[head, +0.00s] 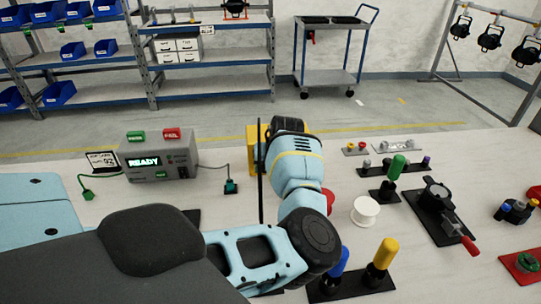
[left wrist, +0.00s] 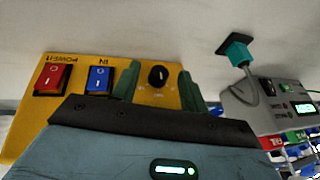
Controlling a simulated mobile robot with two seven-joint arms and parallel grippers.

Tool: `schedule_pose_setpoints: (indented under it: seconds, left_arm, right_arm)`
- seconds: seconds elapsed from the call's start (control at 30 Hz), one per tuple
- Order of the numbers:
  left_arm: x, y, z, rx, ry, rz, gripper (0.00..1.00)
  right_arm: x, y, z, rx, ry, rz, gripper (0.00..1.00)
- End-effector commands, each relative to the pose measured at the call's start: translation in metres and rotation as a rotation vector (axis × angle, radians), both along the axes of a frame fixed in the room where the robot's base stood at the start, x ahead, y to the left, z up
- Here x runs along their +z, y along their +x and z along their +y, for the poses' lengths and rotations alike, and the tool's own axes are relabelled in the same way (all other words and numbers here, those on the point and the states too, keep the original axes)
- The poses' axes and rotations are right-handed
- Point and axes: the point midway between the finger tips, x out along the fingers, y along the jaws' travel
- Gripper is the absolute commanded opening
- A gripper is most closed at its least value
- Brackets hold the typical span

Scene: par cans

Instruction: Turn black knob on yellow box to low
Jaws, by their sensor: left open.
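The yellow box (left wrist: 125,115) fills the left of the left wrist view, upside down. It carries a red switch (left wrist: 52,79), a blue switch (left wrist: 98,80) and the black knob (left wrist: 158,76). The knob's small labels are too blurred to read. My left gripper (left wrist: 159,87) is open, with one green fingertip on each side of the knob; I cannot tell if they touch it. In the head view the yellow box (head: 252,146) is mostly hidden behind my left arm, and the fingertips are hidden too. My right gripper is not in view.
A grey tester box (head: 160,158) reading READY stands left of the yellow box, with a cabled teal plug (head: 231,187) between them. To the right are a white spool (head: 365,211), a black clamp fixture (head: 440,210) and blue and yellow-handled tools (head: 380,262).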

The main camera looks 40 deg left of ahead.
Motion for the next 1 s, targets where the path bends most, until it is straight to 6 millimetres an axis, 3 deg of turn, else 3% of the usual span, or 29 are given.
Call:
schedule_pose_setpoints:
  seconds: [0.4, 0.73, 1.0]
  left_arm:
    - [-0.0034, 0.0011, 0.0029, 0.000, 0.001, -0.004, 0.44]
    - [-0.0037, 0.0011, 0.0027, 0.000, 0.000, -0.003, 0.01]
    - [-0.0016, 0.0004, 0.0032, 0.000, -0.014, -0.022, 0.00]
  right_arm:
    - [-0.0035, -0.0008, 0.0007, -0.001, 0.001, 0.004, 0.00]
    - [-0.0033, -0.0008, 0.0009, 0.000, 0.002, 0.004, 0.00]
    - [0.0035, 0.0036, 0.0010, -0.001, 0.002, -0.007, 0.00]
